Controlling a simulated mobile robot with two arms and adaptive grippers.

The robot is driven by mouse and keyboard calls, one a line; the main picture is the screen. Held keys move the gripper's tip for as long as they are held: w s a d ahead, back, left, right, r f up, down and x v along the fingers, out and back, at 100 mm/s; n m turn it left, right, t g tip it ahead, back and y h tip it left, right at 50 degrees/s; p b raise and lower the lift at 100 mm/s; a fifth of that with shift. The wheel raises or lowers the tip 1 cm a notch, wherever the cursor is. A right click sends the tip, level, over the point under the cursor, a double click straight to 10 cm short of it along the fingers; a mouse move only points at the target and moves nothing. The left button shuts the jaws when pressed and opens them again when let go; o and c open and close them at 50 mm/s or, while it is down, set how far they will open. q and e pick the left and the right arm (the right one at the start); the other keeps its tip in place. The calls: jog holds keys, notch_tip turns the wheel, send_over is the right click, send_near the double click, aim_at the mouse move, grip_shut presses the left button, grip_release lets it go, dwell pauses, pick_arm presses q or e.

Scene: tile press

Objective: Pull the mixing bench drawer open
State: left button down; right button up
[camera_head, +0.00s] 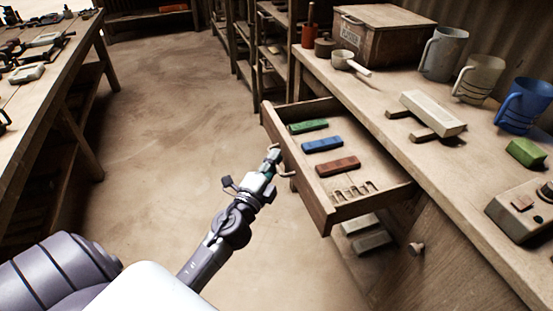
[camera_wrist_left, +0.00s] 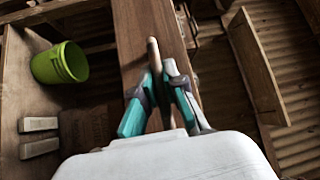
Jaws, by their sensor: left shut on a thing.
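The mixing bench drawer (camera_head: 375,197) stands pulled out from the bench (camera_head: 392,139). Green, blue and red blocks and a small rack lie inside it. Its front panel faces left, with a curved handle (camera_head: 286,174) on it. My left gripper (camera_head: 272,160) is at the handle on the drawer front. In the left wrist view its teal fingers (camera_wrist_left: 158,100) are shut on the handle bar (camera_wrist_left: 154,56), with the brown drawer front (camera_wrist_left: 140,25) behind. My right gripper is in neither view.
Jugs (camera_head: 443,53), a wooden box (camera_head: 384,34), a pale block (camera_head: 433,112) and a green block (camera_head: 526,152) stand on the bench top. A green bucket (camera_wrist_left: 60,64) shows in the left wrist view. The floor (camera_head: 172,120) left of the drawer is clear.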

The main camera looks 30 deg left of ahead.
pick_arm(q)
jog(key=shift+f, duration=0.1)
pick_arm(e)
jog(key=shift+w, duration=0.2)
pick_arm(q)
jog(key=c, duration=1.2)
grip_release()
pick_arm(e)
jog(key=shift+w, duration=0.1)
pick_arm(q)
jog(key=s, duration=0.5)
jog(key=s+d+f, duration=0.1)
jog(key=s, duration=0.1)
jog(key=shift+s, duration=0.15)
